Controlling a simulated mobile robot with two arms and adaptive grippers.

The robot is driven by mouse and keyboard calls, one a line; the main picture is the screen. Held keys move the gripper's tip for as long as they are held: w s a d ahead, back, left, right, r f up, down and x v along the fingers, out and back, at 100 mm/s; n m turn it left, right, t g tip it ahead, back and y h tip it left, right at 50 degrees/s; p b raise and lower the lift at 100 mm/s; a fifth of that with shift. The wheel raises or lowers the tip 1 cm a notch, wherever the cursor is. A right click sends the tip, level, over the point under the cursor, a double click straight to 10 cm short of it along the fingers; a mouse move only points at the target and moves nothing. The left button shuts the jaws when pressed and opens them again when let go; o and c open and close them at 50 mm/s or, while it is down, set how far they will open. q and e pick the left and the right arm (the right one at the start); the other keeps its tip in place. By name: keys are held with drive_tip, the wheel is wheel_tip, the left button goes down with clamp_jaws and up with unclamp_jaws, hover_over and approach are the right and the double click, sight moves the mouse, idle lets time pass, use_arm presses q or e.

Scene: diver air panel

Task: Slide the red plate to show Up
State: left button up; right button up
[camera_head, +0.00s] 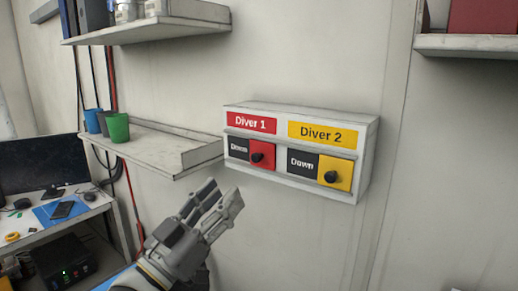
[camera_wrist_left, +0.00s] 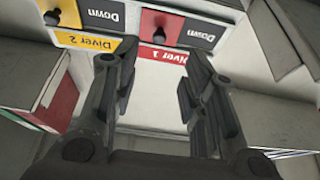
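The white panel box (camera_head: 363,160) on the wall carries a red "Diver 1" label (camera_head: 251,122) and a yellow "Diver 2" label (camera_head: 322,133). Under "Diver 1", the red plate (camera_head: 268,150) with a black knob (camera_head: 257,157) covers the right part of its slot; "Down" shows at its left. The red plate also appears upside down in the left wrist view (camera_wrist_left: 173,29). My left gripper (camera_head: 224,192) is open and empty, below and left of the panel, apart from the knob. My right gripper is not in view.
Under "Diver 2", a yellow plate (camera_head: 344,172) with a black knob also leaves "Down" showing. A wall shelf (camera_head: 175,150) with cups juts out close to the panel's left. Another shelf (camera_head: 150,29) hangs above. The wall right of the panel is clear.

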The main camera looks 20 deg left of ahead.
sight(254, 160)
use_arm(q)
drive_tip(key=p+x, duration=0.2)
drive_tip(key=x, duration=0.2)
drive_tip(key=p+x, duration=0.2)
drive_tip(key=x, duration=0.3)
drive_tip(key=shift+w+d+r, duration=0.15)
drive_tip(key=shift+r, duration=0.2)
drive_tip(key=shift+w, duration=0.2)
drive_tip(key=shift+f, duration=0.1)
clamp_jaws()
